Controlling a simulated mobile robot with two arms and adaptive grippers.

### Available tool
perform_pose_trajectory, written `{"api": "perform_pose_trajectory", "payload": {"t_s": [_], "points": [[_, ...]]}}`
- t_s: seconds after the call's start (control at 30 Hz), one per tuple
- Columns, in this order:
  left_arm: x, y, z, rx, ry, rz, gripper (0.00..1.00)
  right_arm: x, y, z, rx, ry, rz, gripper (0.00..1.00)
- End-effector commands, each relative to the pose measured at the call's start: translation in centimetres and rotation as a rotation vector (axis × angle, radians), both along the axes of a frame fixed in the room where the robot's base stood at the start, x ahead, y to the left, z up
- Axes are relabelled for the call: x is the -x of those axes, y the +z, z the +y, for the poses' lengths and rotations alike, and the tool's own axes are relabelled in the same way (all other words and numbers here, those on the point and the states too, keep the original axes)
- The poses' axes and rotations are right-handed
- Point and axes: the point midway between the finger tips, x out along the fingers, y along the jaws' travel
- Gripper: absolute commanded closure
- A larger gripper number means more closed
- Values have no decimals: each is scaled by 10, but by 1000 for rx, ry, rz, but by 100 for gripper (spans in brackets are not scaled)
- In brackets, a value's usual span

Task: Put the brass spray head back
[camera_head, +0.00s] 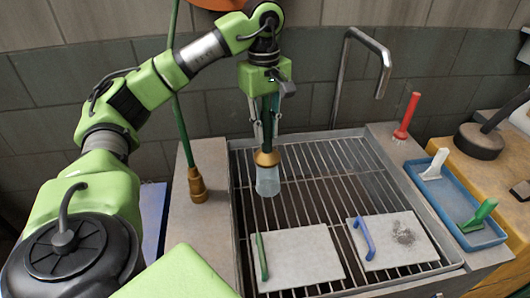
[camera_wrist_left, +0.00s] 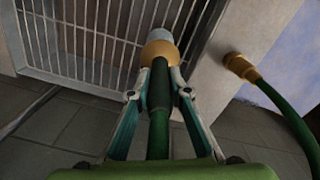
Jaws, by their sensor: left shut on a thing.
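My left gripper (camera_head: 265,135) hangs over the wire-grate sink and is shut on a green hose with a dark sleeve. At its lower end is the brass spray head (camera_head: 267,158), pointing down. A pale translucent cone or tip extends below the brass, above the grate; I cannot tell if it is water. In the left wrist view the fingers (camera_wrist_left: 159,92) close on both sides of the dark sleeve, with the brass spray head (camera_wrist_left: 159,52) beyond them. A second brass fitting (camera_head: 197,185) on a green hose stands on the left ledge. My right gripper is out of view.
The metal grate (camera_head: 330,160) carries a pale tile with a green handle (camera_head: 300,256) and one with a blue handle (camera_head: 395,240) and a dark speckled patch. A faucet (camera_head: 372,55) rises behind. A blue tray (camera_head: 455,205) with scrapers and a red-handled tool (camera_head: 407,115) are right.

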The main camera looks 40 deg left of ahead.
Motion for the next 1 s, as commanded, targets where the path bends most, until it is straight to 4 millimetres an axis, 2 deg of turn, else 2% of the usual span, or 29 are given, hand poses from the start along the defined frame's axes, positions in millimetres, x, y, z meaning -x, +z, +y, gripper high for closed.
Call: {"api": "perform_pose_trajectory", "payload": {"t_s": [0.2,0.4,0.47,0.63,0.73,0.83,1.0], "points": [[36,8,-22,-19,-333,1,100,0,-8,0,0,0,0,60],[49,9,-27,-26,-460,7,100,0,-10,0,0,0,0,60],[45,6,-24,-26,-469,8,100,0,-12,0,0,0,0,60],[18,-13,-1,-22,-467,11,100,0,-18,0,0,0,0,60],[-1,-22,15,-22,-466,12,100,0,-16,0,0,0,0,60],[-20,-29,32,-25,-465,12,100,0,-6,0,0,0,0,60],[-39,-62,47,-25,-468,11,100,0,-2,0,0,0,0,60]]}}
